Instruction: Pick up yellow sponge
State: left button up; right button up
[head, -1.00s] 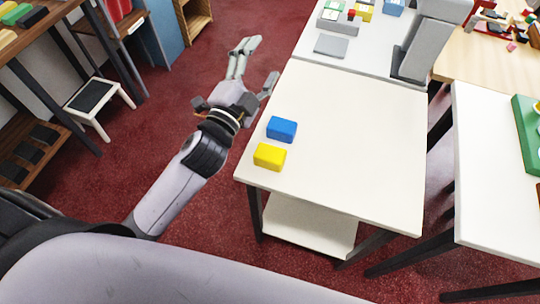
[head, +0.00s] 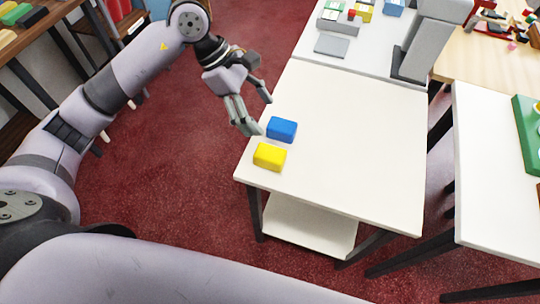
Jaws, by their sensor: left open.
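The yellow sponge (head: 269,157) lies on the white table (head: 345,150), near its left edge. A blue sponge-like block (head: 282,129) lies just behind it, a small gap apart. My left gripper (head: 258,117) is open and empty, with its fingers pointing down and toward the front. It appears at the table's left edge, up and to the left of the blue block; its exact height above the table is hard to tell. My right gripper does not show.
A grey flat pad (head: 331,45) and several small coloured items lie on the surface behind, beside a grey upright stand (head: 420,45). Another white table (head: 495,180) with a green tray (head: 527,130) stands at the right. The white table's middle and right are bare.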

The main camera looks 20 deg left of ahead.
pick_arm(q)
jog(key=a+y, duration=0.2)
jog(key=a, duration=0.2)
jog(key=p, duration=0.3)
send_near(268, 152)
jog(key=x, duration=0.6)
jog(key=shift+w, duration=0.1)
jog(key=p+x, duration=0.2)
jog(key=x, duration=0.2)
jog(key=shift+d, duration=0.1)
jog(key=shift+d+f, duration=0.2)
jog(key=shift+f, duration=0.45)
jog(key=shift+c, duration=0.5)
jog(key=c, duration=1)
